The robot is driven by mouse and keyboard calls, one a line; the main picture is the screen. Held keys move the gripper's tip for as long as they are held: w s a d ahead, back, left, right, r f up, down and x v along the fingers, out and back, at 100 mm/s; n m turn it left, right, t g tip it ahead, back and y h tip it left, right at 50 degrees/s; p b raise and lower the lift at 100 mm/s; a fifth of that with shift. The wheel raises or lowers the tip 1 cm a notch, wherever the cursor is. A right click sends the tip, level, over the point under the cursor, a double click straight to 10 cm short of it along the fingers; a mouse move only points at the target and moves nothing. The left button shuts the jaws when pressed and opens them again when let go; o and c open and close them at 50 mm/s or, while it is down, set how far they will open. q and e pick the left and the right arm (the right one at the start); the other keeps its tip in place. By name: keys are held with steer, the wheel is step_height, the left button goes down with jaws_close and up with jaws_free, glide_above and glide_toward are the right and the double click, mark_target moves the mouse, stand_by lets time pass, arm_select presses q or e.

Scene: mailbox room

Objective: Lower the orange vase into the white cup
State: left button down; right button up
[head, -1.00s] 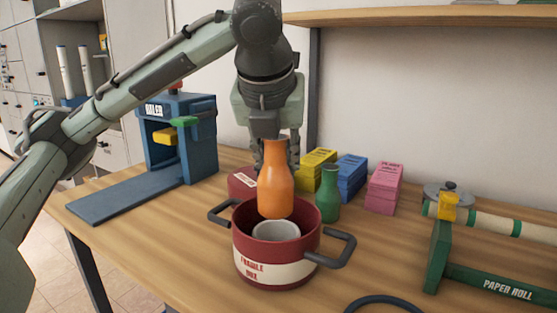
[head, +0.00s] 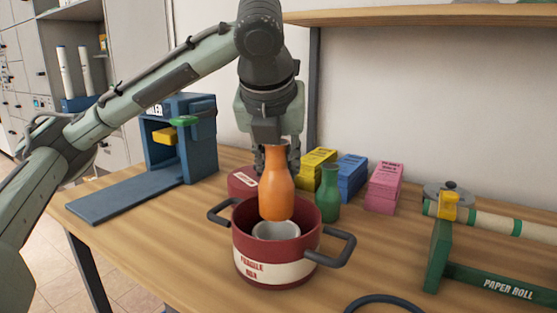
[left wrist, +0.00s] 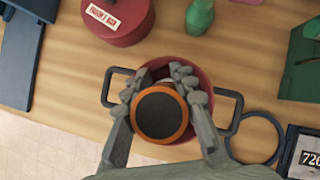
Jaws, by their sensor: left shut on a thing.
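The orange vase (head: 277,188) hangs upright above the white cup (head: 276,231). Its base overlaps the cup's far rim in the head view; I cannot tell whether it has entered the opening. The cup stands inside a dark red pot (head: 250,268) with two dark handles. My left gripper (head: 277,160) is shut on the vase's upper part, pointing down. In the left wrist view the fingers (left wrist: 160,100) sit on both sides of the vase's round, dark mouth (left wrist: 160,114). My right gripper is not in view.
A green bottle (head: 328,195) stands close behind the pot's right side. A red lid (left wrist: 122,20) lies behind the pot. Yellow, blue and pink (head: 384,187) stacks stand farther back. A blue sealer (head: 187,135) is left; a green paper-roll stand (head: 437,255) is right. A dark ring (left wrist: 257,137) lies front right.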

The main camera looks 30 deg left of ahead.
mark_target(274, 182)
arm_select(q)
steer(key=shift+f+b, duration=0.3)
steer(key=shift+f, duration=1.35)
steer(key=shift+f+b, duration=0.8)
steer(key=shift+f, duration=1.65)
stand_by(0.4)
steer(key=c, duration=1.2)
jaws_free()
steer(key=shift+o, duration=0.2)
steer(key=v, duration=1.1)
steer(key=shift+s+d+r, duration=0.1)
steer(key=shift+r, duration=0.25)
steer(key=shift+s+r, duration=0.1)
steer(key=shift+r, duration=0.05)
